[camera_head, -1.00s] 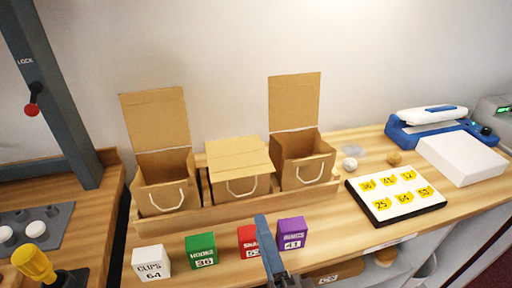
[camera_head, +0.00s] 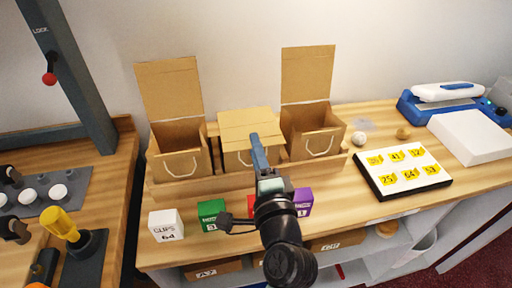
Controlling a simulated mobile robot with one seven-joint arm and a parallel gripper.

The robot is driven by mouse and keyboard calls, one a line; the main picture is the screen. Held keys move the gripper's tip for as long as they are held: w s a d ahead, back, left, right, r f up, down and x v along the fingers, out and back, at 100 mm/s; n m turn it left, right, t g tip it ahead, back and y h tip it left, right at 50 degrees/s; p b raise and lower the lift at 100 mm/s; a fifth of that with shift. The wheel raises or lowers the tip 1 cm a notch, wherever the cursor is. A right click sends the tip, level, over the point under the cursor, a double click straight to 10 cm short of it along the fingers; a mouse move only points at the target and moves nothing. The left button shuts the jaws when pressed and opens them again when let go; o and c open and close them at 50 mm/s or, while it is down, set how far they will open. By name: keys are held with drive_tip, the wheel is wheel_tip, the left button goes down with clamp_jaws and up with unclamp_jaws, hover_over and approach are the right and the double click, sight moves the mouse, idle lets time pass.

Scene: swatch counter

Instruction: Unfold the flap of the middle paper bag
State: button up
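The middle paper bag (camera_head: 235,160) stands in a wooden tray (camera_head: 187,190). Its flap (camera_head: 236,122) is folded down over the top, so its inside is hidden. The left bag (camera_head: 180,160) and right bag (camera_head: 315,137) have their flaps upright and their tops open. My gripper (camera_head: 256,150) reaches in from the bottom of the picture, and its blue tip overlaps the front of the middle bag. I cannot tell whether it touches the bag. The finger opening is not clear from this angle.
White, green, red and purple labelled boxes stand before the tray; the white box (camera_head: 166,226), green box (camera_head: 211,213) and purple box (camera_head: 303,201) show, the red one mostly hidden. A number board (camera_head: 437,184) lies right. A press post (camera_head: 75,75) rises at left.

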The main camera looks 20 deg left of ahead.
drive_tip(key=shift+w, duration=0.1)
clamp_jaws()
idle(1.4)
